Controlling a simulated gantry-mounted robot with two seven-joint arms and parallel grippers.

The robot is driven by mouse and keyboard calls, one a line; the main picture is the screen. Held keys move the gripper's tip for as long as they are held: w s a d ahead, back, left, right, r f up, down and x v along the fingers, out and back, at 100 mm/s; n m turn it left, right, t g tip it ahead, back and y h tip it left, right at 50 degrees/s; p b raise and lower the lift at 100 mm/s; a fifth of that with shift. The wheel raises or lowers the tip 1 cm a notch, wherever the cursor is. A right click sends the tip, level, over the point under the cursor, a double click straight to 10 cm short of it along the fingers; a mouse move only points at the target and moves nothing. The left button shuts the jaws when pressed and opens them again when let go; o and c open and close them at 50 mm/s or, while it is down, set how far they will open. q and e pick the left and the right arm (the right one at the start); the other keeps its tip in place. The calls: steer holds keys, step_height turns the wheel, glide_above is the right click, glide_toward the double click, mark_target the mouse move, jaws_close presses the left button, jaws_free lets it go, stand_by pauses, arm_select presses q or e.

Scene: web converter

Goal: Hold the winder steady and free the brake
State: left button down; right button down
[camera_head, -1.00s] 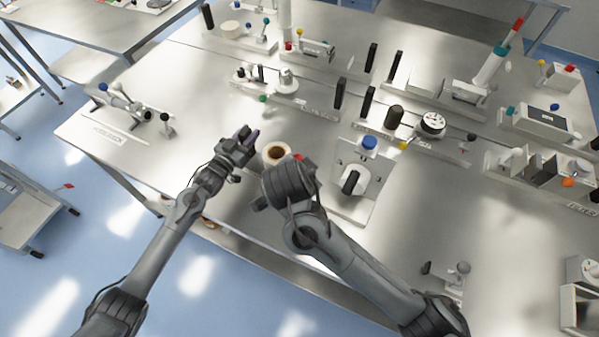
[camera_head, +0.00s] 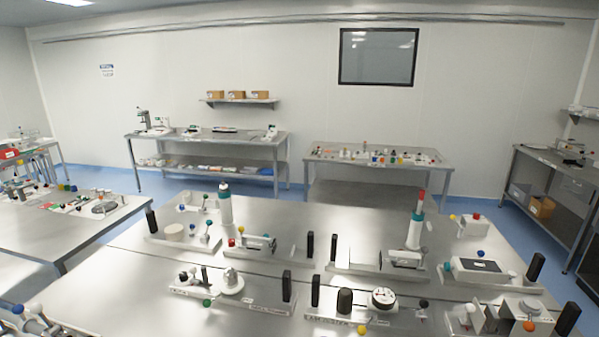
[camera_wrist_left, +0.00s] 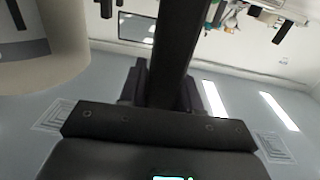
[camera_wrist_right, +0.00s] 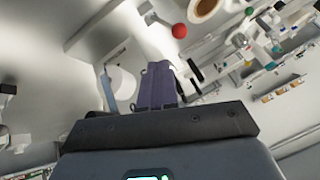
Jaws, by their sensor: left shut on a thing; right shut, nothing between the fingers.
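In the left wrist view my left gripper (camera_wrist_left: 160,92) is shut on a thick black bar (camera_wrist_left: 178,45), which runs up out of the frame. A large pale rounded body (camera_wrist_left: 62,45) stands close on the left, cut off by the frame. In the right wrist view my right gripper (camera_wrist_right: 157,85) is shut and empty, its dark purple fingers together. A red ball knob (camera_wrist_right: 179,31) is beyond the fingertips, apart from them. Above it is a white roll with a brown core (camera_wrist_right: 205,8), partly cut off. I cannot tell which part is the brake. Neither gripper shows in the head view.
In the right wrist view a white round part (camera_wrist_right: 122,84) lies left of the fingers. In the head view the steel bench (camera_head: 270,215) carries several fixtures with black upright posts (camera_head: 287,286) and white towers (camera_head: 225,205). Other tables (camera_head: 378,157) stand behind, along the wall.

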arm_select(q)
steer(key=shift+d+f, duration=0.1)
steer(key=shift+f, duration=0.15)
steer(key=c, duration=1.1)
jaws_free()
steer(key=shift+s, duration=0.1)
steer(key=o, duration=0.3)
steer(key=shift+s, duration=0.1)
steer(key=shift+o, duration=0.4)
steer(key=shift+r, duration=0.25)
steer(key=v, duration=1.1)
steer(key=shift+s, duration=0.4)
